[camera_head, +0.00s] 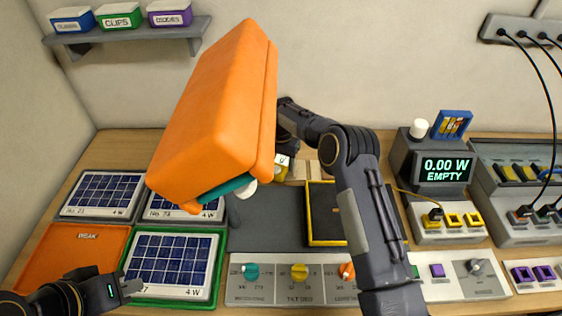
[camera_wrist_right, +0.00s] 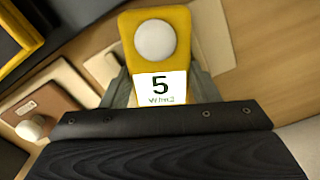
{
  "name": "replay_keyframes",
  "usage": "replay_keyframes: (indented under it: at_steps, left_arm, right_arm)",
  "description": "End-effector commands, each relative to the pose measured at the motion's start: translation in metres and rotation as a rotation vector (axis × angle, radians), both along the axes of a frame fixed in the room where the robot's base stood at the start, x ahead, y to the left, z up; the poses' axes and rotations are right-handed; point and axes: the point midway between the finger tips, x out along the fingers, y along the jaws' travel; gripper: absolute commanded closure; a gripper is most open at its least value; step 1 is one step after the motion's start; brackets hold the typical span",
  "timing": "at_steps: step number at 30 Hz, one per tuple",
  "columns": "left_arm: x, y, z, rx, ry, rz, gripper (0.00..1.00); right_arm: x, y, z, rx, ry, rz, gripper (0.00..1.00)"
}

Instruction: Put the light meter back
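The light meter (camera_wrist_right: 157,38) is a yellow body with a white dome and a white display reading 5. My right gripper (camera_wrist_right: 163,88) has a grey finger against each side of it and appears shut on it. In the head view the yellow meter (camera_head: 282,171) shows partly behind the orange lamp, at the back of the bench. Pale blocks lie around it, and I cannot tell whether the meter touches the surface below. My left gripper (camera_head: 124,287) is at the lower left beside a solar panel; its finger opening is unclear.
A large orange lamp (camera_head: 215,110) hangs in front of the right gripper. Solar panels (camera_head: 165,262) and an orange tray (camera_head: 72,250) lie at left. A knob panel (camera_head: 300,290) is in front. A black tray with yellow rim (camera_head: 325,215) and a meter box (camera_head: 440,170) stand right.

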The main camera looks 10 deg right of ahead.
Motion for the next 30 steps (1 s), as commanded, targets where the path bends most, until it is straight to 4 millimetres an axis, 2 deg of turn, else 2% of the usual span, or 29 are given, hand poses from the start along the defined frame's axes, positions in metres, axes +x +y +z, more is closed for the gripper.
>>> replay_keyframes:
  at_steps: [1, 5, 12, 16, 20, 25, 30]
  left_arm:
    - [0.0, 0.0, 0.0, 0.0, 0.0, 0.0, 1.0]
    - [0.0, 0.0, 0.0, 0.0, 0.0, 0.0, 1.0]
    - [0.0, 0.0, 0.001, 0.0, 0.0, 0.0, 1.0]
    - [0.0, 0.0, 0.007, 0.0, 0.0, 0.0, 1.0]
    - [0.0, 0.0, 0.018, 0.0, 0.0, 0.0, 1.0]
    - [0.0, 0.0, 0.038, 0.0, 0.0, 0.0, 1.0]
    - [0.0, 0.0, 0.035, 0.0, 0.0, 0.0, 1.0]
  right_arm:
    - [0.0, 0.0, 0.0, 0.0, 0.0, 0.0, 0.39]
    - [0.0, 0.0, 0.0, 0.0, 0.0, 0.0, 0.24]
    - [0.0, 0.0, 0.0, 0.0, 0.0, 0.0, 0.24]
    - [0.0, 0.0, 0.009, 0.001, -0.001, 0.0, 0.24]
    - [0.0, 0.0, 0.031, 0.0, -0.002, 0.0, 0.24]
    - [0.0, 0.0, 0.071, 0.001, -0.002, -0.001, 0.24]
    - [0.0, 0.0, 0.099, 0.0, -0.002, 0.0, 0.24]
